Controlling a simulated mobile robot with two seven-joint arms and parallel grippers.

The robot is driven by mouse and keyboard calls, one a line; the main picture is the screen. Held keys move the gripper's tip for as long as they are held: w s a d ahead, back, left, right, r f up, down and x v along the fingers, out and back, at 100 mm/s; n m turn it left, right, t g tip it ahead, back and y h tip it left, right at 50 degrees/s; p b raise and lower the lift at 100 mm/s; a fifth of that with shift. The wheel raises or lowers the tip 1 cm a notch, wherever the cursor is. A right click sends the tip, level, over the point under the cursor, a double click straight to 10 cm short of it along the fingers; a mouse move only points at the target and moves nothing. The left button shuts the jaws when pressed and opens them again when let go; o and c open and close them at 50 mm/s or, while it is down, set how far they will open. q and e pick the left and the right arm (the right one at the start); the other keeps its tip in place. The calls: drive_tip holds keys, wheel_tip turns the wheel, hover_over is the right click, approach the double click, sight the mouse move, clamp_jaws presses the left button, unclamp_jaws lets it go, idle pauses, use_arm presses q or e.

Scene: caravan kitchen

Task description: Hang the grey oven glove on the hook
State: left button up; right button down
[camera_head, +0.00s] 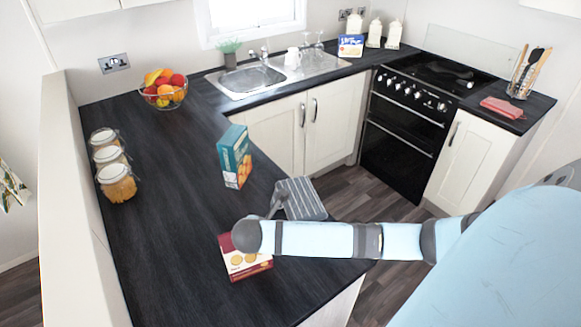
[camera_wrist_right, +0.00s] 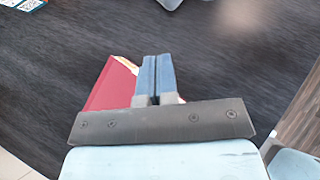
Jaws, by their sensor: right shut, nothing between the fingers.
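A grey striped cloth (camera_head: 303,198), which looks like the grey oven glove, lies at the right edge of the near dark worktop in the head view. A grey part of it reaches toward my right wrist. My right gripper (camera_wrist_right: 157,75) is shut and empty in the wrist view, its two blue fingers together over the worktop beside a red box. In the head view my rounded wrist hides the fingers, and I cannot tell their distance from the cloth. My left gripper is not in view. I cannot make out a hook.
The red box (camera_head: 243,262) lies under my right wrist. A teal box (camera_head: 234,157) stands behind it. Jars (camera_head: 117,183) and a fruit bowl (camera_head: 164,95) stand on the worktop's left side. A red cloth (camera_head: 503,107) lies right of the stove. The worktop's middle is clear.

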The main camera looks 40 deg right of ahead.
drive_tip(key=shift+s+d+f, duration=0.35)
drive_tip(key=shift+s+d, duration=0.1)
use_arm(q)
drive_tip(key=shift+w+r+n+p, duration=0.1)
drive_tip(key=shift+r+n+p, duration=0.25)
drive_tip(key=shift+p, duration=0.25)
use_arm(e)
drive_tip(key=x, duration=0.9)
drive_tip(key=shift+d, duration=0.15)
